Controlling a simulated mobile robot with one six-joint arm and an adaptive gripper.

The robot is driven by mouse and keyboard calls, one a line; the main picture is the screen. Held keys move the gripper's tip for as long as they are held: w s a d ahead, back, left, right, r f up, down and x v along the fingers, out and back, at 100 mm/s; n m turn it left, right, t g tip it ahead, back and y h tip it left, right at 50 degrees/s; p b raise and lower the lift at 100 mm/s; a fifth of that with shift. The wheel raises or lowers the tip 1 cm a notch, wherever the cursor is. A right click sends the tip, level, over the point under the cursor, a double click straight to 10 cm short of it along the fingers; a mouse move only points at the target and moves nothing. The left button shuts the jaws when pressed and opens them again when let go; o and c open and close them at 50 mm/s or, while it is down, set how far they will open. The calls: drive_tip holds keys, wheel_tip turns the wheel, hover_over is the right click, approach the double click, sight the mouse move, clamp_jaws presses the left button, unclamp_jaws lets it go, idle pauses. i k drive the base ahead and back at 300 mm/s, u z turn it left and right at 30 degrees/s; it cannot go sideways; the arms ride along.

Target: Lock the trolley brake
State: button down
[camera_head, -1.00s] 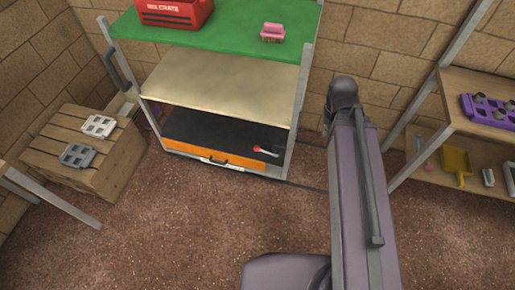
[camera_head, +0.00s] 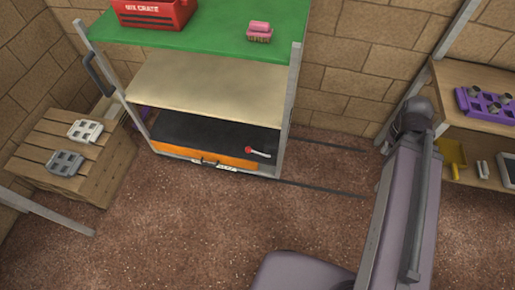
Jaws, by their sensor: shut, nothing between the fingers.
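The trolley (camera_head: 289,110) has a green top, a beige middle shelf and a dark lower shelf, and stands against the back brick wall. A small lever with a red knob (camera_head: 249,149) and pale arm sits at the right front of its lower level; I take it for the brake. It points left, with its knob end at the left. My arm rises at the right of the view, well right of the trolley and apart from it. My gripper is not visible; the arm's far end is hidden behind its upper joint.
A red crate (camera_head: 150,12) and a pink brush (camera_head: 259,31) stand on the trolley top. A shelf unit (camera_head: 455,80) with a purple tray (camera_head: 485,103) is at right. The floor before the trolley is clear.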

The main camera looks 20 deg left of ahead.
sight(258, 153)
drive_tip(key=z, duration=0.9)
drive_tip(key=k, duration=0.65)
drive_tip(key=u, duration=2.2)
drive_tip(key=i, duration=0.25)
drive_tip(key=z, duration=0.35)
